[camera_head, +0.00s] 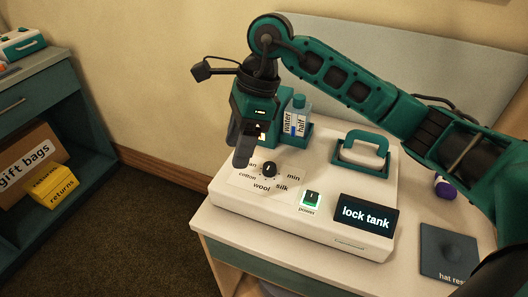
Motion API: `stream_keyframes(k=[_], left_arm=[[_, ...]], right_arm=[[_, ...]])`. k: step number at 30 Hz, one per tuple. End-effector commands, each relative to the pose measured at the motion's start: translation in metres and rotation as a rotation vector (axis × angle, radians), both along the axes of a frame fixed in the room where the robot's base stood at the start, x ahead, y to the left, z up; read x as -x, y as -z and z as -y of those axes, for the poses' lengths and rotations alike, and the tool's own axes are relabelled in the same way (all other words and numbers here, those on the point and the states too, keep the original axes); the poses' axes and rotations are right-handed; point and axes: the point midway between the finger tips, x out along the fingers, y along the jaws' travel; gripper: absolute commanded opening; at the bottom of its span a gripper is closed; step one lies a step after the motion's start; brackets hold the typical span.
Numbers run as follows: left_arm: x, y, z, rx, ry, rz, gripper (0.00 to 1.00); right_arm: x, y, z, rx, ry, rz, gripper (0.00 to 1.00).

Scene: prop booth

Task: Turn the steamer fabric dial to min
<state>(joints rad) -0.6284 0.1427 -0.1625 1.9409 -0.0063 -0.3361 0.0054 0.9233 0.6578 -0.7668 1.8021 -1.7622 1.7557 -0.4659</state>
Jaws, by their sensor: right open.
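The white steamer (320,215) stands on the table. Its small black fabric dial (268,170) is on the left of the top face, ringed by the labels cotton, wool, silk, min and one partly hidden label ending in "an". I cannot tell which label the dial points to. My right gripper (242,158) is open and points down, just left of and behind the dial, apart from it in the picture. It hides part of the label ring. My left gripper is not in view.
A water bottle (297,116) labelled "water half" stands in a teal holder behind the dial. A teal handle (362,148), a green-lit power switch (311,198) and a "lock tank" display (366,215) are to the right. A dark mat (447,250) lies at the right.

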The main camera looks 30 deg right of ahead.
Motion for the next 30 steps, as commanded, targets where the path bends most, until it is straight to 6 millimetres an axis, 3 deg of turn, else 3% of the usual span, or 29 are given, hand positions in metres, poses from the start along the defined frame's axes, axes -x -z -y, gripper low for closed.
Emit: stream_keyframes(k=[1, 3, 8, 14, 30], left_arm=[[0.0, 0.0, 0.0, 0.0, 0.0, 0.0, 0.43], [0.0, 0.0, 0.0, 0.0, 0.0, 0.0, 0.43], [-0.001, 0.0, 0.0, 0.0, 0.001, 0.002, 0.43], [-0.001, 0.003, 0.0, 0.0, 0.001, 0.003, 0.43], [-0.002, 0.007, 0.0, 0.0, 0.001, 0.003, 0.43]], right_arm=[[-0.007, -0.006, 0.023, 0.104, 0.009, 0.017, 0.59], [-0.012, -0.012, 0.047, 0.211, 0.02, 0.024, 0.59], [-0.015, -0.021, 0.074, 0.334, 0.04, 0.023, 0.59], [-0.015, -0.006, 0.077, 0.35, 0.042, 0.018, 0.59], [-0.014, 0.092, 0.077, 0.345, 0.043, 0.02, 0.59]])
